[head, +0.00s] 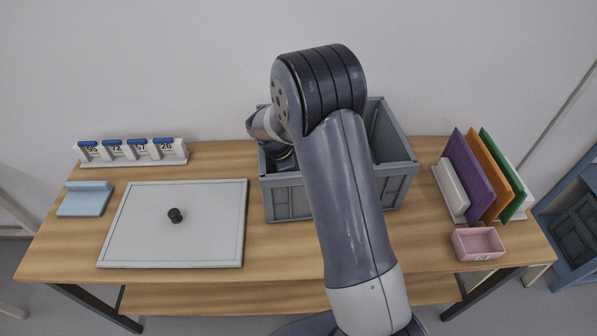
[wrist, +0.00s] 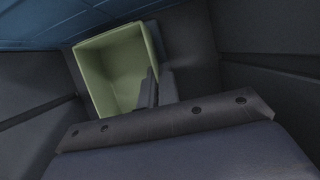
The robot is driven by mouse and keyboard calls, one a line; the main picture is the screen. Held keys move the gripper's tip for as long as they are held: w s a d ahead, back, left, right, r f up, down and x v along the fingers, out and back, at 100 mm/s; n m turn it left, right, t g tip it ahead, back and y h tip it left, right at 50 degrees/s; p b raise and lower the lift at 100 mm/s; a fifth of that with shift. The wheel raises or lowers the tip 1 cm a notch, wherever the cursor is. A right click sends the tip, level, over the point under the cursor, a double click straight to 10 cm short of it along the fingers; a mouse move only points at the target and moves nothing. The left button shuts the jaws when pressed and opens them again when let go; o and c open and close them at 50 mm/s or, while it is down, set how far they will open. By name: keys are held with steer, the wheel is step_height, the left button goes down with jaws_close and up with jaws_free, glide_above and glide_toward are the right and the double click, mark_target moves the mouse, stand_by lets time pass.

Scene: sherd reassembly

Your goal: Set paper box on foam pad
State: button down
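A pale green open box (wrist: 110,75), which looks like the paper box, shows in the wrist view inside the grey crate (head: 288,197). My gripper (wrist: 158,88) reaches down into the crate. Its two dark fingers sit close together at the box's right wall, one inside and one outside, and appear shut on that wall. In the head view my arm and the crate walls hide the box and the fingertips. A light blue pad (head: 84,203) with a raised back strip, which looks like the foam pad, lies at the table's left end with nothing on it.
A white board (head: 130,240) with a black knob (head: 175,215) lies between pad and crate. A number display (head: 131,155) stands behind. At right are a rack of coloured boards (head: 468,180) and a pink open box (head: 478,243). The crate walls surround my gripper.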

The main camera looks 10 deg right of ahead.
steer(key=shift+s+f+b, duration=0.15)
steer(key=shift+f+b, duration=0.4)
steer(key=shift+f, duration=0.45)
stand_by(0.3)
steer(key=c, duration=2.1)
jaws_free()
steer(key=shift+f, duration=0.1)
steer(key=shift+c, duration=0.2)
steer(key=o, duration=0.5)
steer(key=shift+o, duration=0.2)
steer(key=shift+r+p, duration=0.45)
steer(key=shift+r, duration=0.2)
steer(key=shift+r+p, duration=4.2)
steer(key=shift+r, duration=1.35)
steer(key=shift+f, duration=0.15)
